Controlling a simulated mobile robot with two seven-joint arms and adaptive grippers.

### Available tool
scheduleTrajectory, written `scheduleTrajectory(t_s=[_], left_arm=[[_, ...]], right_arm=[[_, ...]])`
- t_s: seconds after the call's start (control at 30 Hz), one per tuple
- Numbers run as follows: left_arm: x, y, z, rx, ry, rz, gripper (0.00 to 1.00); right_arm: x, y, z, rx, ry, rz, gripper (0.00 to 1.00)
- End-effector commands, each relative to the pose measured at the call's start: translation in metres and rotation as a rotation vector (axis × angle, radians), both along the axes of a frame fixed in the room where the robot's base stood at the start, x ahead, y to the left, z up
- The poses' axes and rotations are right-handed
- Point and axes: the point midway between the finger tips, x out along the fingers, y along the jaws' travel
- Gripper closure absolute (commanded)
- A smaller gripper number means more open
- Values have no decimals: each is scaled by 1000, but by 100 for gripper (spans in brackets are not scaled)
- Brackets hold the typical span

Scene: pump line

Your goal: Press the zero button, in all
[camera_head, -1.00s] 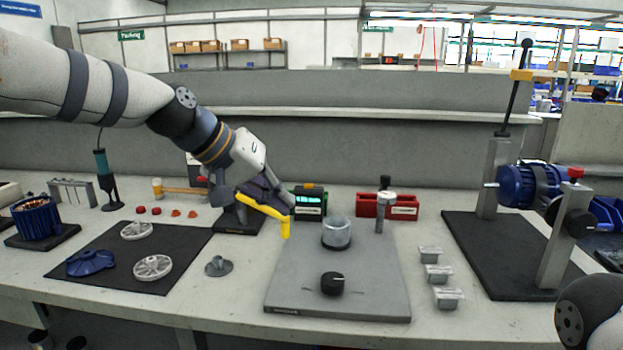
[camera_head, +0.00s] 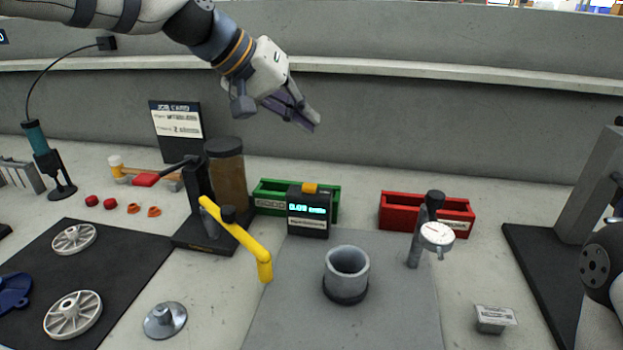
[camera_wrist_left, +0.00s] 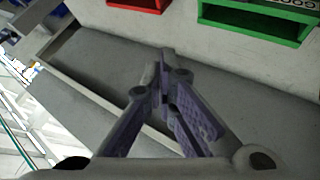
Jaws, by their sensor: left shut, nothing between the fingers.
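A small dark readout box (camera_head: 309,213) with a lit cyan display stands at the back edge of the grey plate. A yellow-orange button (camera_head: 310,188) sits on its top. My left gripper (camera_head: 312,122) is shut and empty. It hangs well above the box in the head view, apart from the button. Its closed fingers also show in the left wrist view (camera_wrist_left: 164,75), where the box and button are out of sight. My right gripper is out of view.
A green bin (camera_head: 268,187) stands behind the box and a red bin (camera_head: 398,214) to its right. A yellow arm (camera_head: 238,238) and a tall dark stand (camera_head: 197,205) are to its left. A dial gauge (camera_head: 437,236) and grey cup (camera_head: 347,268) are nearby.

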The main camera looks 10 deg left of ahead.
Motion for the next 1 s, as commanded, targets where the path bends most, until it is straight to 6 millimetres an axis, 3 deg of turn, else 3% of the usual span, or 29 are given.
scheduleTrajectory(t_s=[0.17, 0.7, 1.0], left_arm=[[0, 0, -5, 1, 2, 0, 100], [0, 0, -78, 1, 5, 0, 100], [0, 0, -89, 0, 0, 0, 100]], right_arm=[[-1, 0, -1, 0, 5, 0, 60], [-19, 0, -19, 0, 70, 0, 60], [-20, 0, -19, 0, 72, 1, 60]])
